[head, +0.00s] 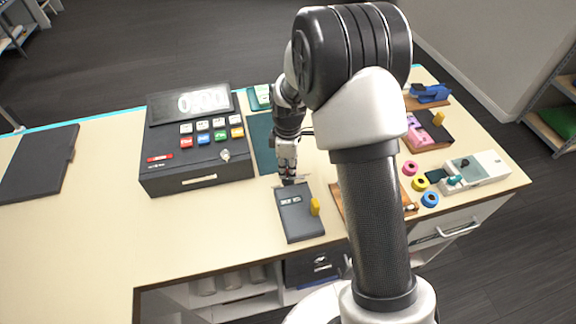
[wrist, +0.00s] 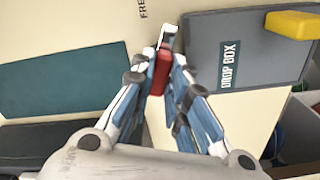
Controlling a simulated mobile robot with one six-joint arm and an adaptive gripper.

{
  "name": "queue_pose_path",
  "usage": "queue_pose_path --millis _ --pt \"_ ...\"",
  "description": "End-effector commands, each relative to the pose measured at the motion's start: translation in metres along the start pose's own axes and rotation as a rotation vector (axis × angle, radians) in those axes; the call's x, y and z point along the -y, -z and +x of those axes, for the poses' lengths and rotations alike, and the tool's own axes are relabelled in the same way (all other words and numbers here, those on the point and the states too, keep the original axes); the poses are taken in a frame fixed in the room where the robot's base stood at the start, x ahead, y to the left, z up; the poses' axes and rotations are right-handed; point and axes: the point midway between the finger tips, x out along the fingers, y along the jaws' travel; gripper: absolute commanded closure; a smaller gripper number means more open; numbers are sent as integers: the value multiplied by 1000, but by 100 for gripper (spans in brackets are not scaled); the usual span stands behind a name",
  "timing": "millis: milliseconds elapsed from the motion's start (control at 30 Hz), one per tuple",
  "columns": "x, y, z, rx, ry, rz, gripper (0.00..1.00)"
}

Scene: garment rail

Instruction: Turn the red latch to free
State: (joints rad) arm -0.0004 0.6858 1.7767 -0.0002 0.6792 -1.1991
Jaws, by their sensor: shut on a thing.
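The red latch (wrist: 160,73) shows in the wrist view between the fingers of my gripper (wrist: 164,62), which is shut on it. Dark letters reading "FRE" stand on the pale surface above and left of it, cut off by the frame's edge. In the head view my gripper (head: 288,181) points down at the far edge of the grey drop box (head: 300,224). The latch cannot be made out there. The drop box also shows in the wrist view (wrist: 225,40), right of the latch, with its "DROP BOX" label.
A yellow knob (head: 315,206) stands up from the drop box. A dark cash register (head: 198,172) is left of my gripper, and a teal mat (head: 262,145) lies behind. Tape rolls (head: 420,183) and a card terminal (head: 485,167) are at the right. The counter's front left is clear.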

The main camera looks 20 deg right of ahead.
Motion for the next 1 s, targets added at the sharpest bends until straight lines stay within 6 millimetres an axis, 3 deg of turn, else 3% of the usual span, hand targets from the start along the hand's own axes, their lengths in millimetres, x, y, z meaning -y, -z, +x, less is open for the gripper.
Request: queue_pose_path --millis 500,1000 --pt "0 0 0 0 0 -330 100" --pt "0 0 0 0 -1 -389 100"
